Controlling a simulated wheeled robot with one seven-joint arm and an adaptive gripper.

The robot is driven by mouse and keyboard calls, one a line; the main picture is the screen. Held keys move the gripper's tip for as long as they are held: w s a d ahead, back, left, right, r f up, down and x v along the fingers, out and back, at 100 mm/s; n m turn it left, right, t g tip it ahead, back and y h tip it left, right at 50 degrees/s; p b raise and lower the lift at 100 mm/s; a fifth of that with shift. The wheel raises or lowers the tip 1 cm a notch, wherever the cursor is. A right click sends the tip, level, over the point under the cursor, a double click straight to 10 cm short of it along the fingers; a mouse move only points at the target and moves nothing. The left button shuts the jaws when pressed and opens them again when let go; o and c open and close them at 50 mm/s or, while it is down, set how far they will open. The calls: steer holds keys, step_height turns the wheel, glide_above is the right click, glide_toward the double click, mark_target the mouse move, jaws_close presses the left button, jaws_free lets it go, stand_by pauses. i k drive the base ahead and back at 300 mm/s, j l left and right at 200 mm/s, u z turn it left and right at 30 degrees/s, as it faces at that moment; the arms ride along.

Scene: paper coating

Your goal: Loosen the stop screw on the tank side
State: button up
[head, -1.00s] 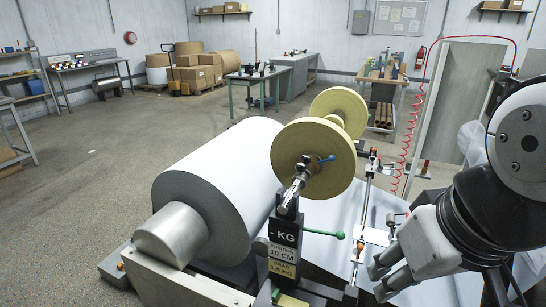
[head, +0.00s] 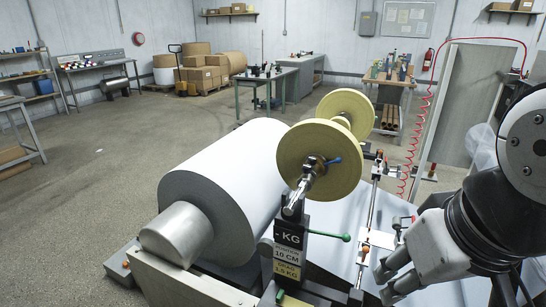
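A thin metal rail (head: 370,207) runs away from me beside the white roll. A near stop block (head: 377,239) with a small orange-red knob (head: 364,250) sits on the rail's near part. A far stop assembly (head: 377,168) with dark and reddish parts sits near its far end. I cannot tell from this view which one is on the tank side. My gripper (head: 383,282) is at lower right, just right of the rail's near end. Its two grey fingers are spread and nothing shows between them. It appears apart from the near knob.
A large white paper roll (head: 225,190) lies left of the rail. Yellow discs (head: 320,161) stand on a shaft above a dark post with a KG label (head: 288,238). A green-knobbed lever (head: 346,238) sticks out towards the rail. A tall grey panel (head: 465,105) stands behind my arm.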

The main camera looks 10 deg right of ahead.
mark_target(306, 169)
steer(key=i+j, duration=0.2)
steer(key=i, duration=0.4)
steer(key=i+j+u, duration=0.15)
steer(key=i, duration=0.45)
